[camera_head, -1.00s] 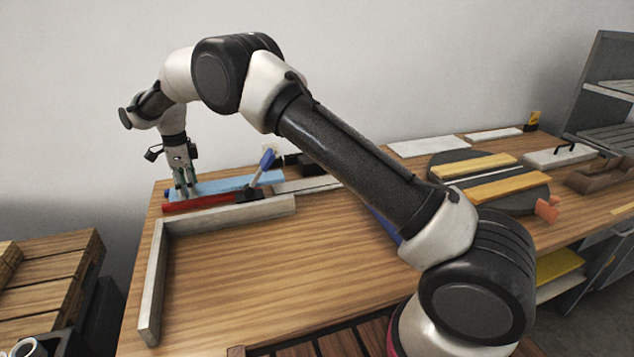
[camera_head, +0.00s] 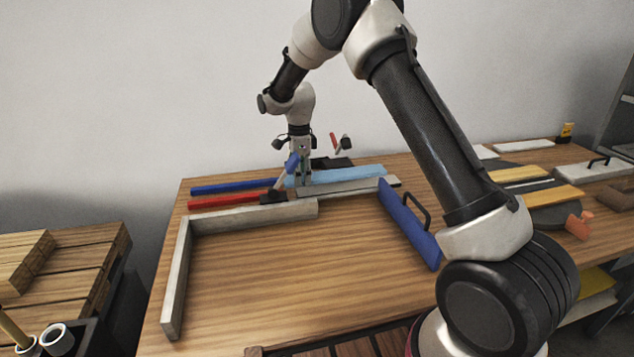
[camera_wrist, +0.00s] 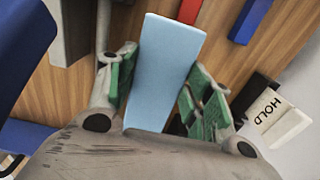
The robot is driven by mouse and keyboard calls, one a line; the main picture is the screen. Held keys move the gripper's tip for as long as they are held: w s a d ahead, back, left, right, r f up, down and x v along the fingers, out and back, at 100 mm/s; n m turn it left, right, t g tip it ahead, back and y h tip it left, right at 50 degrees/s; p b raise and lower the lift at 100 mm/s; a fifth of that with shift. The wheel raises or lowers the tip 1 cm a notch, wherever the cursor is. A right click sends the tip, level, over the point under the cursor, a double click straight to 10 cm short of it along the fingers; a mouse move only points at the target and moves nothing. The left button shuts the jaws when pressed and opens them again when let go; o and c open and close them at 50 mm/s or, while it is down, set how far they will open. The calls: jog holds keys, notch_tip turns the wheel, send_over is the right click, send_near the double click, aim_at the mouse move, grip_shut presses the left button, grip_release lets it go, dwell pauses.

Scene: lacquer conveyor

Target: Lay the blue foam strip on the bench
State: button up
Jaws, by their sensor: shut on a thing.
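The light blue foam strip (camera_head: 350,175) is at the back of the wooden bench (camera_head: 290,270), lying level behind a grey bar. My gripper (camera_head: 302,180) points down and is shut on the strip near its left end. In the wrist view the strip (camera_wrist: 165,65) runs between the two green finger pads of my gripper (camera_wrist: 160,95). I cannot tell whether the strip touches the bench or hangs just above it.
A blue-handled clamp (camera_head: 285,180) stands close in front of my gripper. Dark blue (camera_head: 230,186) and red (camera_head: 235,198) strips lie to the left. A grey L-shaped fence (camera_head: 250,214) and a blue handled board (camera_head: 408,222) border clear bench. A HOLD-marked block (camera_wrist: 275,115) is near.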

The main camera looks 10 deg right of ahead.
aim_at(317, 175)
jog(key=d, duration=0.4)
jog(key=shift+d, duration=0.65)
jog(key=shift+f, duration=1.75)
jog(key=o, duration=0.8)
jog(key=shift+f, duration=0.1)
jog(key=shift+o, duration=0.2)
